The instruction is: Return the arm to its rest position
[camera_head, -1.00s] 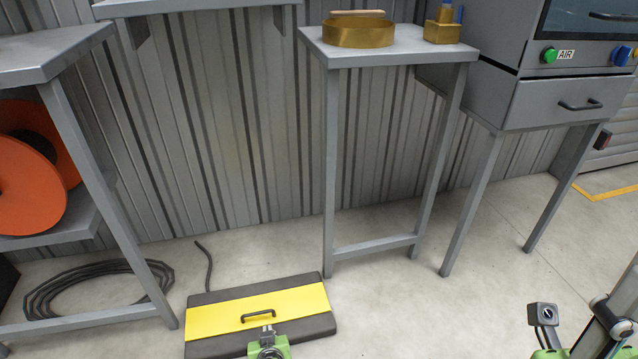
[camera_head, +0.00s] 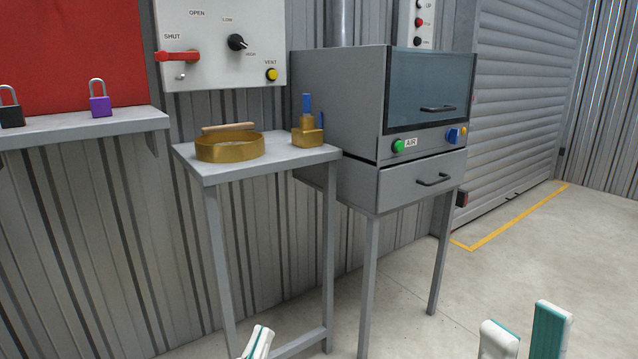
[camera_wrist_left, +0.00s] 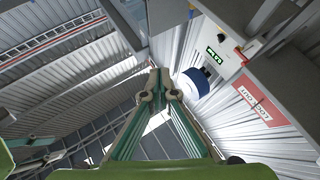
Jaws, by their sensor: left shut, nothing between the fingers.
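My left gripper (camera_head: 258,343) shows at the bottom edge of the head view, its pale and green fingertips pointing up in front of the narrow grey table's legs. In the left wrist view my left gripper (camera_wrist_left: 160,82) points up, its fingers closed together with nothing held. My right gripper (camera_head: 525,328) rises at the bottom right of the head view, its two white and green fingers apart with bare floor behind and nothing visible between them. The rest of both arms is out of the head view.
A shelf (camera_head: 80,128) with padlocks is at left. The floor at right is clear.

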